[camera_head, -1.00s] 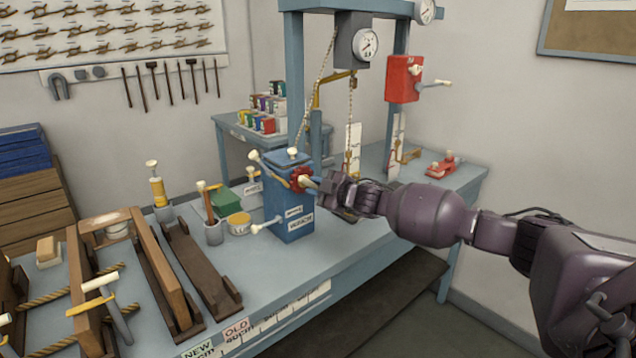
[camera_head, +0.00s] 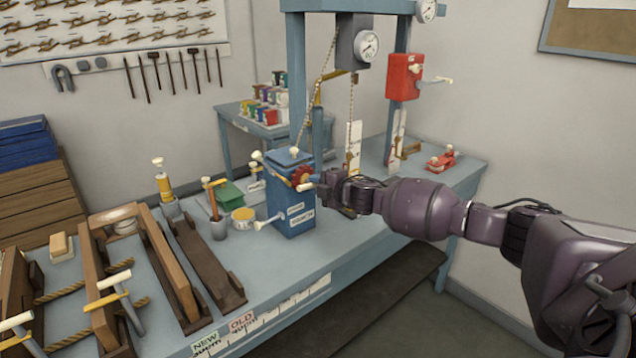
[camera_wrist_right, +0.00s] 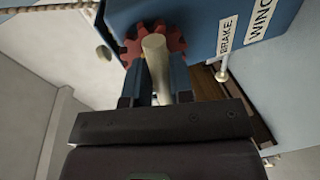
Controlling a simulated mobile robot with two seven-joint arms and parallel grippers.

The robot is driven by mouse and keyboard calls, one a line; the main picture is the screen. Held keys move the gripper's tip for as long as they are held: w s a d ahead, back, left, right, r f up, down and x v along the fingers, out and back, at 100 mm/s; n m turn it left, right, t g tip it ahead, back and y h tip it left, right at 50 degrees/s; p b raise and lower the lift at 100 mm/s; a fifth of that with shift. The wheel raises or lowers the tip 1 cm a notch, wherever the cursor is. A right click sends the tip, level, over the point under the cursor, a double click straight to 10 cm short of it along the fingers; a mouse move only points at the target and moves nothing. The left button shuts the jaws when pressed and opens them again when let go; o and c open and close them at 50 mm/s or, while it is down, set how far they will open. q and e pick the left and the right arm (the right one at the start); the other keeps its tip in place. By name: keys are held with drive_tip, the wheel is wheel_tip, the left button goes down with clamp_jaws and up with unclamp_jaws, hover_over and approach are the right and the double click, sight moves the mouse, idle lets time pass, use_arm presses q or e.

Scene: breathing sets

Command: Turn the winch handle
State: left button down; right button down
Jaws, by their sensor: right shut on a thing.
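The blue winch box (camera_head: 290,215) stands on the workbench, with a red gear wheel (camera_head: 301,176) on its side and labels on its front. My right gripper (camera_head: 322,186) is at the gear side of the box. In the right wrist view, its two fingers (camera_wrist_right: 157,90) are shut on the cream winch handle grip (camera_wrist_right: 155,60), with the red gear (camera_wrist_right: 150,38) just behind. The "BRAKE" and "WINCH" labels show at the right of that view. A brake lever (camera_head: 268,222) sticks out from the box's left side. My left gripper is not in view.
A chain (camera_head: 322,75) runs from the winch up the blue frame to a dial gauge (camera_head: 367,45). A red box with a lever (camera_head: 403,77) hangs on the right post. Wooden frames and rope fill the bench's left; bare bench lies in front of the winch.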

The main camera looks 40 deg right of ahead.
drive_tip(key=shift+f, duration=0.1)
idle(0.3)
drive_tip(key=c, duration=1.1)
unclamp_jaws()
drive_tip(key=v, duration=1)
drive_tip(key=shift+s+b, duration=0.35)
drive_tip(key=shift+s, duration=0.05)
